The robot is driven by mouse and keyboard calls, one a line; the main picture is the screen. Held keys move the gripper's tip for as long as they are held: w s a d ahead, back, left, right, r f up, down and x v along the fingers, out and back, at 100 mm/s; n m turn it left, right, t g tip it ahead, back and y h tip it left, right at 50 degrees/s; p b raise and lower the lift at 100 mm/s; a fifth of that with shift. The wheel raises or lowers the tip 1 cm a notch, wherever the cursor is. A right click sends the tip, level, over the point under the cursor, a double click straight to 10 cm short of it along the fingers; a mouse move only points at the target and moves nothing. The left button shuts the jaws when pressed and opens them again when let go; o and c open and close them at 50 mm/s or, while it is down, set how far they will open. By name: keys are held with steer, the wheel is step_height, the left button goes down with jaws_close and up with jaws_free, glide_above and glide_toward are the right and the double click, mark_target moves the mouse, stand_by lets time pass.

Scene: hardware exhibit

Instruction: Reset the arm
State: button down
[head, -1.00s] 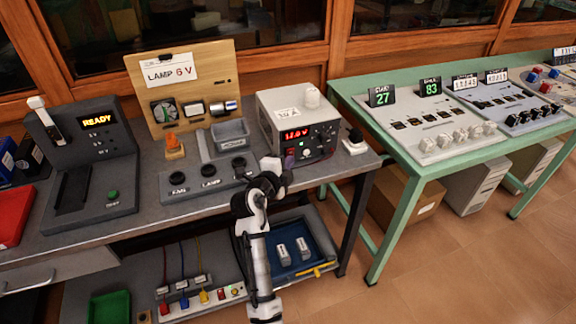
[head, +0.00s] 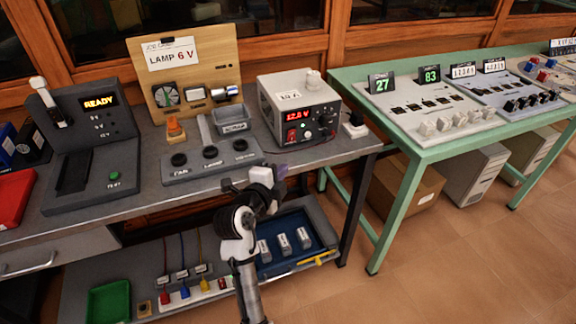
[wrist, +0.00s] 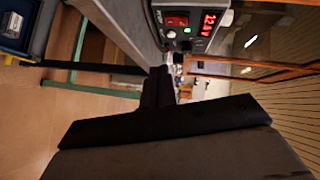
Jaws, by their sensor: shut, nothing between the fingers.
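My arm rises from the bottom of the head view, bent, with its wrist in front of the grey bench's (head: 320,152) front edge. My gripper (head: 281,172) is partly hidden behind my own wrist in that view, below and in front of the power supply. In the wrist view its dark fingers (wrist: 160,86) are together with nothing between them. The power supply (head: 300,112) shows a red 12.0 V display; its front also shows at the top of the wrist view (wrist: 190,22).
A panel with FAN and LAMP knobs (head: 211,160) lies on the bench near my arm. A blue tray (head: 290,262) with grey blocks is on the lower shelf. A green table (head: 400,148) stands right. Open floor (head: 440,270) lies in front of it.

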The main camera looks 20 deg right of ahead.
steer(key=shift+s+a, duration=0.4)
steer(key=shift+s, duration=0.05)
